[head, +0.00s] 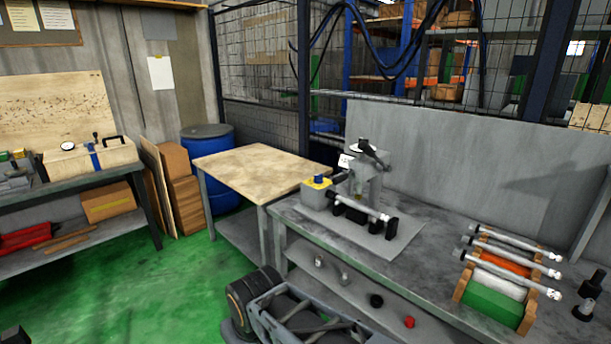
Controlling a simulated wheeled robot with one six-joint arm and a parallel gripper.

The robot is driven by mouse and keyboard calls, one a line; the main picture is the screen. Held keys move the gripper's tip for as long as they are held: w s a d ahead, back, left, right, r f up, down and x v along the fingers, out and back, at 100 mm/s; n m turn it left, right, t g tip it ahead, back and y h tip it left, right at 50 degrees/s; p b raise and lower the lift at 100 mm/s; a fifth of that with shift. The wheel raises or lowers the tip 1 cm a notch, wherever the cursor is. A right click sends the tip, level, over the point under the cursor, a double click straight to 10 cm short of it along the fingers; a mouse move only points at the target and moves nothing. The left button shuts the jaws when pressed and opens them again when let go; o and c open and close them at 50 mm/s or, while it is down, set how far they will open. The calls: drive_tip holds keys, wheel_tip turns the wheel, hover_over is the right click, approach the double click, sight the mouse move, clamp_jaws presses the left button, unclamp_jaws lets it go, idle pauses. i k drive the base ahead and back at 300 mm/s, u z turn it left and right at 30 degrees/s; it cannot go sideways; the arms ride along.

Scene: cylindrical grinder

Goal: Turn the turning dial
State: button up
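A small grey cylindrical grinder (372,190) stands on a base plate on the right workbench. At its left is a grey and yellow box with a blue knob (319,179) on top. A row below the bench top holds two small grey knob-like parts (318,262), a round black knob (376,300) and a red knob (410,321). I cannot tell which of these is the turning dial, or its angle. My gripper is not in view; only parts of my arm show at the bottom centre, left of the black knob and apart from it.
A rack (490,305) with several metal rods stands on the right of the workbench (425,262). A wooden-topped table (255,168) and a blue barrel (208,148) are behind. A left bench (75,183) holds a wooden box. The green floor (150,290) is open at left.

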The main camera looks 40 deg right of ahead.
sight(318, 178)
drive_tip(key=u, duration=0.15)
drive_tip(key=i, duration=1.5)
drive_tip(key=z, duration=0.65)
drive_tip(key=i, duration=0.95)
drive_tip(key=z, duration=0.8)
